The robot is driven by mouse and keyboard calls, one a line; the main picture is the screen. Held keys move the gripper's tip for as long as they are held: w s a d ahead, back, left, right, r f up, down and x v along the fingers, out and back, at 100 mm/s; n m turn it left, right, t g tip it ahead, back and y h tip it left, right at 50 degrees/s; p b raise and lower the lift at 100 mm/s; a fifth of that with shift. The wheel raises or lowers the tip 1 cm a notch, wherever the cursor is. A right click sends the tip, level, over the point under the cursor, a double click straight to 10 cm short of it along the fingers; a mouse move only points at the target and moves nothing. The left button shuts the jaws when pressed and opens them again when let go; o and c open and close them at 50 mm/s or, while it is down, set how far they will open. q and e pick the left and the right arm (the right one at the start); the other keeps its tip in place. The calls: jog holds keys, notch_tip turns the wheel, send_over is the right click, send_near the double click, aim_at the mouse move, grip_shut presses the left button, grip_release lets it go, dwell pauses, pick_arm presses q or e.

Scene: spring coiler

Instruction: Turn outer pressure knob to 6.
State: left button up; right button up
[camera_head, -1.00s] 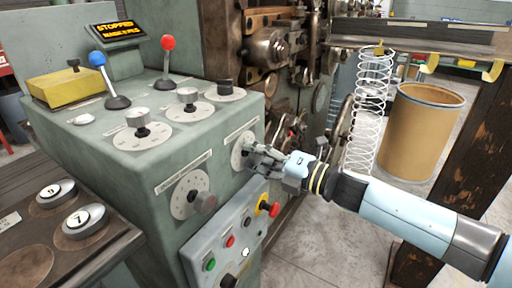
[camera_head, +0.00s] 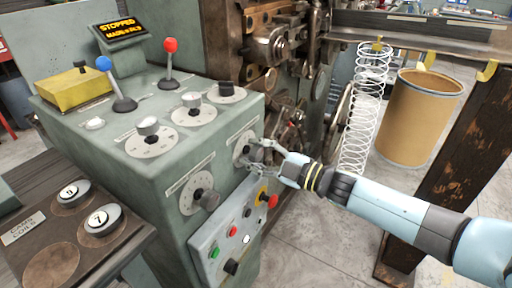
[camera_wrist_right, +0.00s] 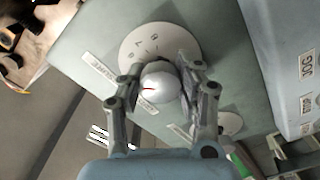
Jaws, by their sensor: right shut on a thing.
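The right-hand dial (camera_head: 241,146) on the front of the green cabinet has a white numbered plate and a label above it. My right gripper (camera_head: 253,154) reaches it from the right. In the right wrist view, its two fingers (camera_wrist_right: 160,80) are shut on the round, shiny knob (camera_wrist_right: 161,84), one on each side. The dial plate (camera_wrist_right: 152,45) shows behind the knob with a few digits. The label is too small to read surely. My left gripper is not in view.
A second front dial with a dark-grey knob (camera_head: 208,199) sits to the left. Below is a button panel (camera_head: 222,246) with a red button (camera_head: 271,201) projecting close under my gripper. Several dials and two levers stand on top. A coil spring (camera_head: 365,110) and drum (camera_head: 418,117) are at right.

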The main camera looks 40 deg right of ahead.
jog(key=shift+m+p, duration=0.45)
jog(key=shift+m, duration=0.75)
jog(key=shift+f, duration=0.1)
jog(key=o, duration=1.2)
jog(key=v, duration=1.2)
